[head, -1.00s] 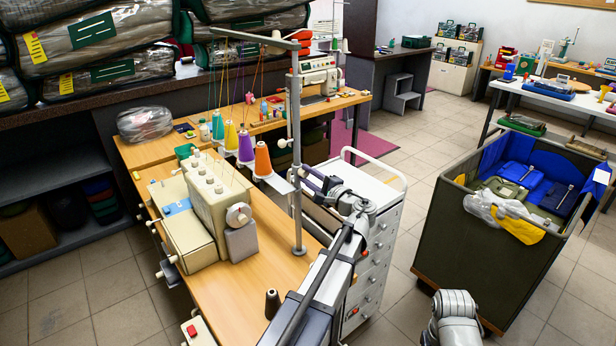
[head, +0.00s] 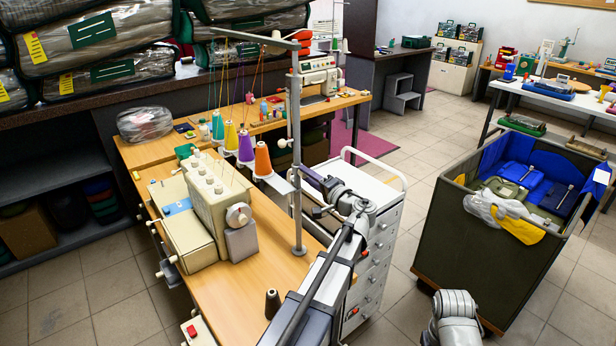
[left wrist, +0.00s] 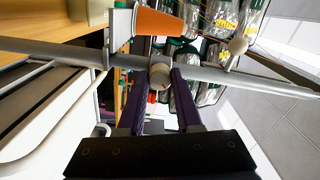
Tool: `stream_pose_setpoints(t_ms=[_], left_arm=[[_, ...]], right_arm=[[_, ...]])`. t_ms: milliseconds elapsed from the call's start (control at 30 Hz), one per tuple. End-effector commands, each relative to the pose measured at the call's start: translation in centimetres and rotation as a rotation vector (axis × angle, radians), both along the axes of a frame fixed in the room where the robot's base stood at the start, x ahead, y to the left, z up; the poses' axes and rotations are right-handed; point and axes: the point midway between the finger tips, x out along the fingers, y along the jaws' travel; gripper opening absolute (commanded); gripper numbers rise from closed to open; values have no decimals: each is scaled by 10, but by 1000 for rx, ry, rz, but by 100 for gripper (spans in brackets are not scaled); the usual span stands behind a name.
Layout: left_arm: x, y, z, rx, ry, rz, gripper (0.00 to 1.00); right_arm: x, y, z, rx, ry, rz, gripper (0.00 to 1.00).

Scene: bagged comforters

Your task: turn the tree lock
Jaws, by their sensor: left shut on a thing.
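The thread tree is a grey upright pole (head: 297,215) on the sewing bench, with coloured thread cones around it. Its lock appears as a pale round knob (left wrist: 160,76) on the pole (left wrist: 205,73) in the left wrist view. In the head view the knob is hard to make out behind the fingers. My right gripper is out of view; only part of that arm shows.
An orange thread cone (head: 263,159) stands close beside the pole. A cream overlock machine (head: 220,200) sits to the left on the wooden bench (head: 240,290). A white drawer cart (head: 375,260) stands under my left arm. A green bin (head: 490,260) stands to the right.

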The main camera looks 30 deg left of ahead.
Motion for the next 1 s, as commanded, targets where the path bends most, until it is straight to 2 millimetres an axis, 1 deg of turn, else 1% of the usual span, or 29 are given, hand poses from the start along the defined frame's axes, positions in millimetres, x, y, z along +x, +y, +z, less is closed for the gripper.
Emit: stream_pose_setpoints(t_ms=[433,467,500,700,933,1000], left_arm=[[-1,0,-1,-7,-9,1,0],[-1,0,-1,-7,-9,1,36],[-1,0,-1,-7,-9,1,40],[-1,0,-1,-5,-7,0,63],[0,0,0,-5,-8,1,64],[-2,-3,0,-4,-7,0,64]], right_arm=[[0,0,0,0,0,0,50],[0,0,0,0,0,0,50],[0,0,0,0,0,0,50],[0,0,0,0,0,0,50],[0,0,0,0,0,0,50],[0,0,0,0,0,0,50]])
